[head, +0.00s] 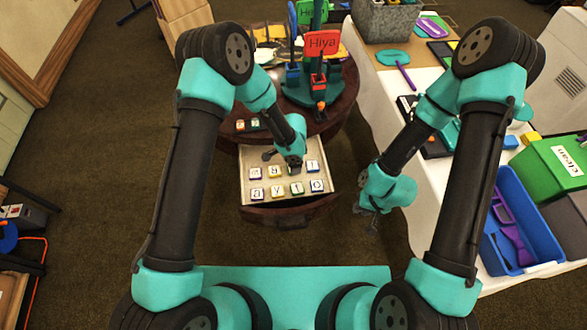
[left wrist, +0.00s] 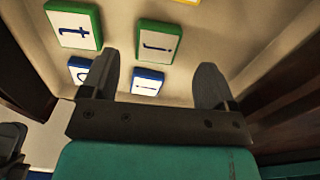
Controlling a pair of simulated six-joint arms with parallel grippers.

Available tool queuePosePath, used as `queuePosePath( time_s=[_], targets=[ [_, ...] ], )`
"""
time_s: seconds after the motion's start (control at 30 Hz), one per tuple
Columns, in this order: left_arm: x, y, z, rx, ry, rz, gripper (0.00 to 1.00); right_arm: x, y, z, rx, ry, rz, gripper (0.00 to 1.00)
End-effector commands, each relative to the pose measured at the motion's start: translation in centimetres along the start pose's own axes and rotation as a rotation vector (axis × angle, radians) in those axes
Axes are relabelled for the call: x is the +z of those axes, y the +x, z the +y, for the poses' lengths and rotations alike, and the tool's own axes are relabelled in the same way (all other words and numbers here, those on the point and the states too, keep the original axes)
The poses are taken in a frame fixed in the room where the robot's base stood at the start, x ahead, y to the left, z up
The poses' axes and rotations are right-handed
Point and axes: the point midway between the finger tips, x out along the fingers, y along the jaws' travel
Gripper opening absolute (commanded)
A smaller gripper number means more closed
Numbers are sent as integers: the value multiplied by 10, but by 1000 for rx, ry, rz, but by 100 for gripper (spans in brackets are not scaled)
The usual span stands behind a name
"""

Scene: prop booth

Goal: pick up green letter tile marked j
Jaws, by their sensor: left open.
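The green letter tile marked j (left wrist: 157,42) lies face up in the open drawer, just beyond the gap between my left fingers in the left wrist view. In the head view this green tile (head: 294,170) is mostly hidden under my left gripper. My left gripper (head: 283,160) is open and empty above the drawer; its two fingers also frame the left wrist view (left wrist: 161,88). My right gripper (head: 367,207) looks open and empty, hanging between the drawer and the right-hand table.
Another green tile marked t (left wrist: 73,25), a blue tile marked i (left wrist: 147,80) and several other tiles lie close by. The drawer (head: 246,163) has raised walls. A round table (head: 338,108) with a sign stand is behind. A blue bin (head: 520,235) stands at right.

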Motion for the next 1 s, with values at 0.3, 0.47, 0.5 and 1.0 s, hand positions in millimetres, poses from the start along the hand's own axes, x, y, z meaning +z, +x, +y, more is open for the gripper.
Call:
queuePosePath(
  time_s=[0.3,0.47,0.5,1.0],
  targets=[
    [-1,37,4,2,1,-1,81,0,0,0,0,0,0,23],
    [-1,40,3,1,2,0,81,0,0,0,0,0,0,23],
    [-1,39,3,1,1,0,81,0,0,0,0,0,0,23],
    [-1,39,3,1,1,0,64,0,0,0,0,0,0,23]
  ],
)
